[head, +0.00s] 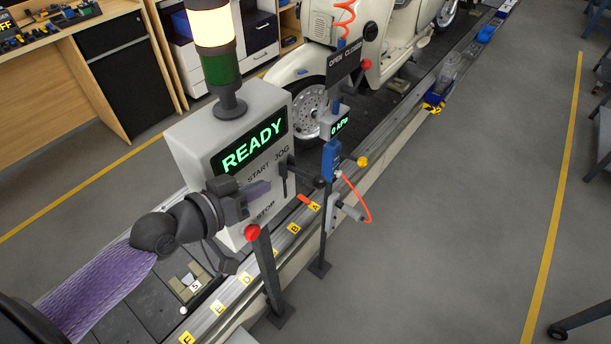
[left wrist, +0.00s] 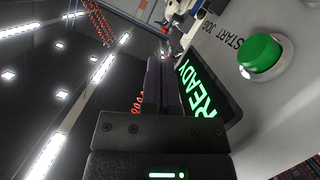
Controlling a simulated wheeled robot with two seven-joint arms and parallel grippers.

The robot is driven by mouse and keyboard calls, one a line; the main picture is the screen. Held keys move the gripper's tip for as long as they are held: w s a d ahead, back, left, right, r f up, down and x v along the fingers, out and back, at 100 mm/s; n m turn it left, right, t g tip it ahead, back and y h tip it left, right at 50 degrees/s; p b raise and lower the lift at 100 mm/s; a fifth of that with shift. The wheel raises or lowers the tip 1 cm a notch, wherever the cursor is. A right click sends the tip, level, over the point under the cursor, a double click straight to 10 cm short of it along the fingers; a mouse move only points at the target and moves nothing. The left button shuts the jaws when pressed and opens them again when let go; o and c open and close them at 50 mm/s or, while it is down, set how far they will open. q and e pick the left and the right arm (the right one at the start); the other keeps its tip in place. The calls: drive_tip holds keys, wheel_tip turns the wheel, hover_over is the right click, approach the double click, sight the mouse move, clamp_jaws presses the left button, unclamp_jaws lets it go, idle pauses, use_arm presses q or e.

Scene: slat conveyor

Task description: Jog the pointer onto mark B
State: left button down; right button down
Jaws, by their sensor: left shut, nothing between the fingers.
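The grey control box (head: 188,137) shows READY on its screen (head: 248,146), with START, JOG and STOP labels. A dark lever (head: 284,178) sticks out beneath JOG, and a red knob (head: 252,233) is near STOP. In the left wrist view a green button (left wrist: 260,57) is beside START. Yellow letter marks run along the conveyor edge, including mark A (head: 315,207) and mark B (head: 293,228). A small orange-red piece (head: 304,199), seemingly the pointer, is next to mark A. My left gripper (head: 268,188) is shut and empty in front of the panel. My right gripper is out of view.
A cream scooter (head: 340,55) is on the conveyor behind. A lamp tower (head: 217,55) tops the box.

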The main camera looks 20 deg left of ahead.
use_arm(q)
approach(304, 173)
drive_tip(key=w+d+r, duration=0.3)
drive_tip(key=w+d, duration=0.1)
drive_tip(key=d+f, duration=0.1)
drive_tip(key=f+b, duration=0.1)
drive_tip(key=f, duration=0.1)
drive_tip(key=shift+w+d, duration=0.4)
